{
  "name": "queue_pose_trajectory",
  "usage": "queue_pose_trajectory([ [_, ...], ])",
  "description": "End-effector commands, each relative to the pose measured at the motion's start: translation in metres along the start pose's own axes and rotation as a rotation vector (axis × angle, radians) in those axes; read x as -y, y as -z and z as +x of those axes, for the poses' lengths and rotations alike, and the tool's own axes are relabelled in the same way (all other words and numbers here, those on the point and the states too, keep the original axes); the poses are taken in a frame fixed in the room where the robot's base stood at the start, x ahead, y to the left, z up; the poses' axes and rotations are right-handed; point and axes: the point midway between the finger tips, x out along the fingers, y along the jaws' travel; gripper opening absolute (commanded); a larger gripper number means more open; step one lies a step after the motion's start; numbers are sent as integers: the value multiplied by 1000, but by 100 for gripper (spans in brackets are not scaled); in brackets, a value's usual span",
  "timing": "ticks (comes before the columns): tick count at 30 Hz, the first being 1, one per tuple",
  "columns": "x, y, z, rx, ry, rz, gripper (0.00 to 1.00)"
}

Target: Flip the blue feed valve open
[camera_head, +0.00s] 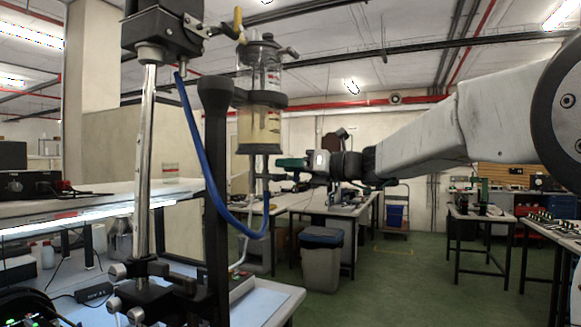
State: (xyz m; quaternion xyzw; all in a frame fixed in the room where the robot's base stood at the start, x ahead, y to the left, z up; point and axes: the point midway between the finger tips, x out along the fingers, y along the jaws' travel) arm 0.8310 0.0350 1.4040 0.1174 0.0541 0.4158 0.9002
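A clear cylinder (259,117) with a black cap and yellowish liquid in its lower part is held upright by a black clamp on a dark stand. A thin outlet pipe runs down from its base. A blue hose (203,150) loops from the grey-black unit at the upper left down and up toward this pipe. I cannot clearly make out a blue valve handle; small dark fittings (264,178) sit on the pipe. My gripper (284,169) comes from the right, just below the cylinder, with its tip close beside the pipe. Contact and finger opening are unclear.
A yellow lever (239,20) is at the cylinder's top. A metal post (146,160) and the dark stand column (216,190) rise to the left. Behind are a grey bin (321,262), workbenches and open green floor (420,275).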

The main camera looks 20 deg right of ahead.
Motion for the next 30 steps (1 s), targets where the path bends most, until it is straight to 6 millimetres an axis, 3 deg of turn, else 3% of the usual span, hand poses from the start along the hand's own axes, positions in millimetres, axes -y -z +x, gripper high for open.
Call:
queue_pose_trajectory([
  [7,0,0,1,0,1,-1,35],
  [11,0,0,1,0,0,-1,2],
  [12,0,0,1,0,0,-1,0],
  [17,-1,0,1,0,0,-13,0],
  [30,-9,1,1,-1,0,-276,0],
])
